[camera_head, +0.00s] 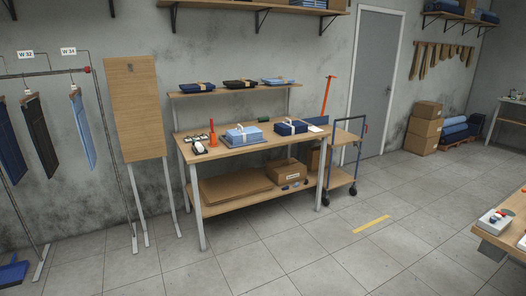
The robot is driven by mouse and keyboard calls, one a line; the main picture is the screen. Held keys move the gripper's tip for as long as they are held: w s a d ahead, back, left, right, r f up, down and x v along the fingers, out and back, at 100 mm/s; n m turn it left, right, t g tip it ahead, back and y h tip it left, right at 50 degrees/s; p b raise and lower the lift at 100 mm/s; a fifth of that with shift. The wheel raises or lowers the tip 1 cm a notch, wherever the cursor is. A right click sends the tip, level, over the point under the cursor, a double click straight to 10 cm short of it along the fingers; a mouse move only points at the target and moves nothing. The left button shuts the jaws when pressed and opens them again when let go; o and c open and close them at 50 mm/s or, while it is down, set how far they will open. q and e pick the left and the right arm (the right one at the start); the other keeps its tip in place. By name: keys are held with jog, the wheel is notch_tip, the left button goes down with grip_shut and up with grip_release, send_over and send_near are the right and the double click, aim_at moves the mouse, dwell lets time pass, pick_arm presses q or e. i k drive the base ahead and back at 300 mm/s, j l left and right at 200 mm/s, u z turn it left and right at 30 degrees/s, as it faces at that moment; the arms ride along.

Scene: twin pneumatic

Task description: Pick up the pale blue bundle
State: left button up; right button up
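A pale blue bundle (243,134) tied with a light band sits on a grey tray or mat on the wooden workbench (225,148), left of the middle of the top. A second light blue folded piece (277,81) with a band lies at the right end of the shelf above the bench. A dark blue bundle (291,127) sits right of the pale blue one. Neither of my grippers shows in the head view, and the bench stands some distance away.
A wheeled trolley (343,165) stands against the bench's right end. A clothes rack (47,73) and an upright wooden board (136,105) stand to the left. Another table (505,233) juts in at the right edge.

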aim_at(238, 136)
jog(key=i+z, duration=0.1)
jog(key=i, duration=2.65)
